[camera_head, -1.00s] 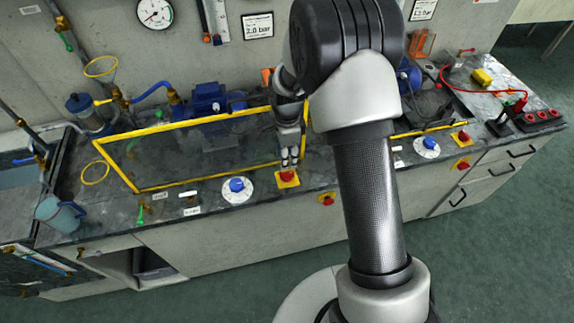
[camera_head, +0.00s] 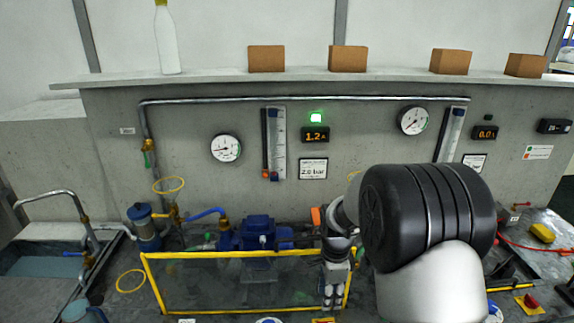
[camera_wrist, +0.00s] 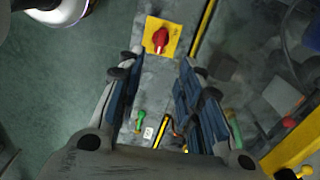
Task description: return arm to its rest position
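My gripper (camera_head: 331,298) is in front of the yellow-framed clear guard (camera_head: 205,284), near its right end, fingers pointing down. In the wrist view my gripper (camera_wrist: 160,85) shows two blue-padded fingers spread apart with nothing between them. A red rotary switch on a yellow plate (camera_wrist: 161,38) lies beyond the fingertips in the wrist view, apart from them. In the head view only the top edge of that plate (camera_head: 322,320) shows at the bottom.
A blue pump (camera_head: 258,233) stands behind the guard. Gauges (camera_head: 225,148) and a lit display (camera_head: 316,135) are on the back wall. Several brown boxes (camera_head: 267,59) and a white bottle (camera_head: 167,42) stand on the ledge. A sink (camera_head: 45,265) is at the left.

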